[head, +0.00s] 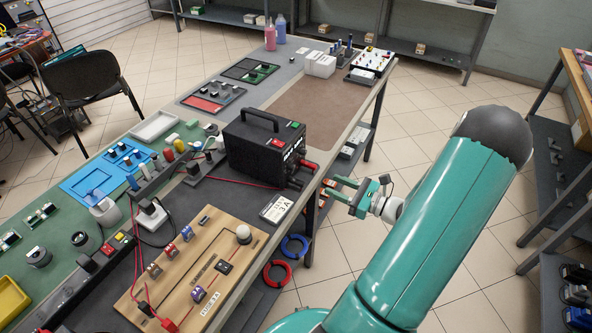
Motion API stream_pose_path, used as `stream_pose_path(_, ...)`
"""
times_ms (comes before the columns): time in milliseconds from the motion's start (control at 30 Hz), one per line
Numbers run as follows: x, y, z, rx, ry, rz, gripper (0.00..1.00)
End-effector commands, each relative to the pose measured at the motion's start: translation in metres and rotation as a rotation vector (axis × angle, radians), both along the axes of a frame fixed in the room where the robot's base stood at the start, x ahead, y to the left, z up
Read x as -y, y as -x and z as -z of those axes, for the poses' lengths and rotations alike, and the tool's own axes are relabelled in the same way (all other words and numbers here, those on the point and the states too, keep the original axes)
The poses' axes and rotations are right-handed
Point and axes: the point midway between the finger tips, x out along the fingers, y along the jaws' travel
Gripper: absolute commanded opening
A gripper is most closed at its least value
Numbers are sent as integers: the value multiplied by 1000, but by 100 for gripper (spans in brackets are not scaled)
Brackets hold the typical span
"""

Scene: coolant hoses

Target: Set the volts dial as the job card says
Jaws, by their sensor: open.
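A black power supply box (258,153) with a carry handle stands on the bench near its right edge. Its front panel (293,155) faces right and shows only at a steep slant. Dark knobs and a red plug show there, but I cannot tell which is the volts dial or where it points. A white job card (276,208) lies on the bench in front of the box; its print is small and seems to include "3 A". My gripper (328,187) is open, just off the bench edge, to the right of the box and apart from it.
A wooden board (190,265) with small parts and red leads lies at the near bench edge. Red and blue cable rings (295,246) hang below the edge. The brown mat (312,105) behind the box is mostly clear.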

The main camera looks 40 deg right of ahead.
Motion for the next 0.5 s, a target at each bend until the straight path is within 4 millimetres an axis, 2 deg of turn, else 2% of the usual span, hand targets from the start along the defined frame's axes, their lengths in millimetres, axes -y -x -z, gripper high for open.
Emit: stream_pose_path(500,-30,-94,0,0,1,-5,41)
